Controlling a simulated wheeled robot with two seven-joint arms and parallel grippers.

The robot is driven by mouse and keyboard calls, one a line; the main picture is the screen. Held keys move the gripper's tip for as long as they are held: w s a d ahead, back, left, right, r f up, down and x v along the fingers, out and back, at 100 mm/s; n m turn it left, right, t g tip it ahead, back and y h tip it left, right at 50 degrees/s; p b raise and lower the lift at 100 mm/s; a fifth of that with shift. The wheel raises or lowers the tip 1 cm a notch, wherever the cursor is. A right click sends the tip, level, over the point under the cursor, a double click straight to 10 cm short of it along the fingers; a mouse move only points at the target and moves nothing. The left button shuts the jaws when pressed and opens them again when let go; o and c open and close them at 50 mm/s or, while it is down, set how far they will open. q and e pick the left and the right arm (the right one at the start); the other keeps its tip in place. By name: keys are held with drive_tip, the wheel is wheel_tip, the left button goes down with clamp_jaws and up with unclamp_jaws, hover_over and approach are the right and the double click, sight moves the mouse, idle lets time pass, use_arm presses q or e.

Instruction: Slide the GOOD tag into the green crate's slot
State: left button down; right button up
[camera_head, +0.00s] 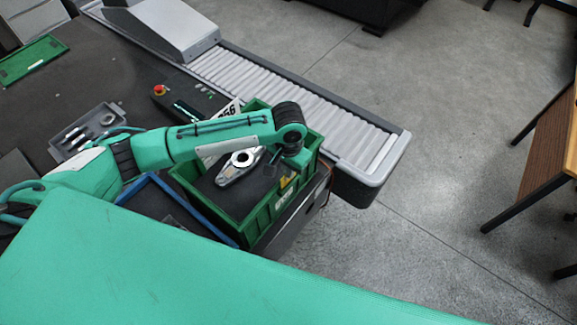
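The green crate (246,226) stands near the table's right corner, with a grey metal part (239,168) lying inside it on a dark bottom. My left arm reaches in from the left across the crate. My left gripper (283,166) points down at the crate's right side, close to the wall; its fingers are small and dark, and I cannot tell whether they are open. A small yellow tag-like piece (287,180) shows just below the gripper at the crate wall; I cannot read it or tell whether the gripper touches it. A white label (284,199) is on the crate's outside. My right gripper is out of view.
A roller conveyor (300,98) runs behind the crate. A blue-edged tray (199,221) lies left of the crate, and a grey tool tray (66,149) farther left. A red button (159,90) is on the table. A green tray (32,59) lies at the far left.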

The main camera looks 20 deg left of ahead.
use_arm(q)
drive_tip(key=shift+f, duration=0.2)
idle(0.5)
drive_tip(key=shift+f, duration=0.35)
drive_tip(key=shift+f, duration=0.1)
drive_tip(key=c, duration=1.3)
unclamp_jaws()
drive_tip(key=shift+r+p, duration=0.2)
drive_tip(key=shift+p, duration=0.15)
